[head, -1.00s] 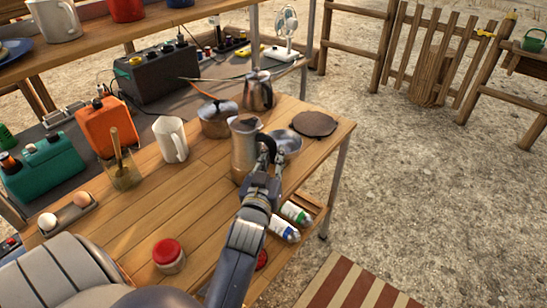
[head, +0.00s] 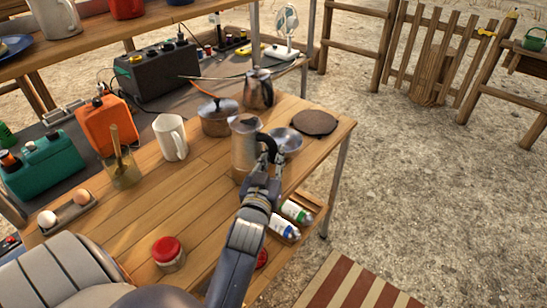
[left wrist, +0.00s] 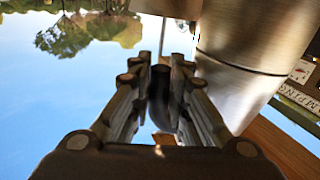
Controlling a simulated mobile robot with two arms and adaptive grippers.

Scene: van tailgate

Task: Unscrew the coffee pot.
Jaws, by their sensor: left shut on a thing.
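The coffee pot (head: 243,152) is a tall metal pot standing upright on the wooden table, near its right side. My left gripper (head: 268,157) is at the pot's right side, shut on its dark handle. In the left wrist view, the dark handle (left wrist: 160,92) lies between the two fingers of the left gripper (left wrist: 160,85). The pot's metal body (left wrist: 243,45) fills the upper right there, with a seam between its upper and lower parts. The far side of the pot is hidden. My right gripper is not in view.
A steel bowl (head: 287,140) stands close behind the gripper, and a dark round mat (head: 315,122) lies beyond it. A lidded pot (head: 216,121), a kettle (head: 259,92) and a white mug (head: 171,138) stand nearby. A red-lidded jar (head: 168,253) stands at the front. The table's middle is clear.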

